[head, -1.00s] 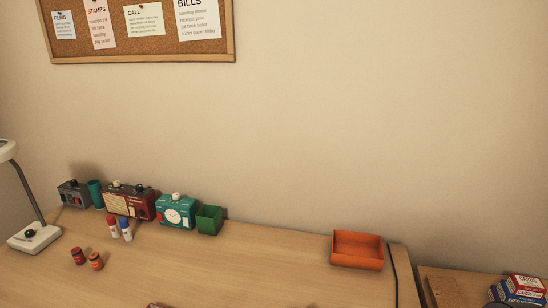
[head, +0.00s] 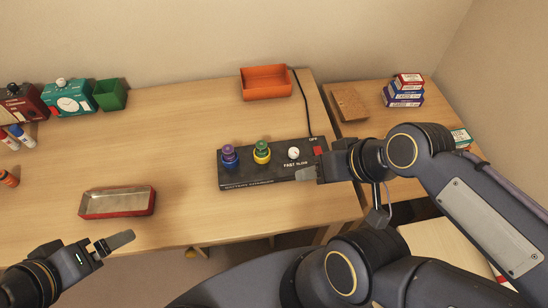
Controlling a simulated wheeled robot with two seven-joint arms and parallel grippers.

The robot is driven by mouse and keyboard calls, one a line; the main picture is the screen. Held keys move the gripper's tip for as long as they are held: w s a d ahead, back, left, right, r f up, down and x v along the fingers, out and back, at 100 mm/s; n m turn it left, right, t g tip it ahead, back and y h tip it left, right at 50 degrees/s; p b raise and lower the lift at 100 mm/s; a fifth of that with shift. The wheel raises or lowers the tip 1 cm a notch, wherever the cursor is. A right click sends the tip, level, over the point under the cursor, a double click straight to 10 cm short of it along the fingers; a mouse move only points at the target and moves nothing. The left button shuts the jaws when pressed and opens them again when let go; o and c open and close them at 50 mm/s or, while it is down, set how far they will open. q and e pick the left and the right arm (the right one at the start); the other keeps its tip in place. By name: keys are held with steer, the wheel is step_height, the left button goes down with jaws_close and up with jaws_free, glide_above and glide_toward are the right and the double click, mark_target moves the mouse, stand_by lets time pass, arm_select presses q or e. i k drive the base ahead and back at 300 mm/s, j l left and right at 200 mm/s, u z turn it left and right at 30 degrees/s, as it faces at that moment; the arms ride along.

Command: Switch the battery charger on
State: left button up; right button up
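The battery charger (head: 246,174) is a long dark box on the right part of the desk, lettered on its front. A purple-and-blue cylinder (head: 230,156) and a green-and-yellow cylinder (head: 262,152) stand on its top. A white-topped dial (head: 293,154) sits by the words FAST and SLOW. A red switch (head: 319,149) is at its right end, with OFF readable behind it. My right gripper (head: 308,174) is at the charger's front right, close to the switch; contact is unclear. My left gripper (head: 121,240) is empty, off the desk's front edge. Neither finger gap shows clearly.
A red-rimmed metal tray (head: 118,214) lies at the front left of the desk. An orange tray (head: 266,96) stands at the back, with a black cable (head: 302,103) beside it. Small boxes (head: 403,98) are stacked on the right side table. The desk's middle is clear.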

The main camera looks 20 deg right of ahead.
mark_target(317, 150)
steer(key=l+z, duration=0.2)
steer(key=z, duration=0.3)
steer(key=k+l+z, duration=0.1)
steer(key=l+z, duration=0.15)
steer(key=z, duration=0.2)
steer(key=j+u, duration=0.1)
steer(key=u, duration=0.35)
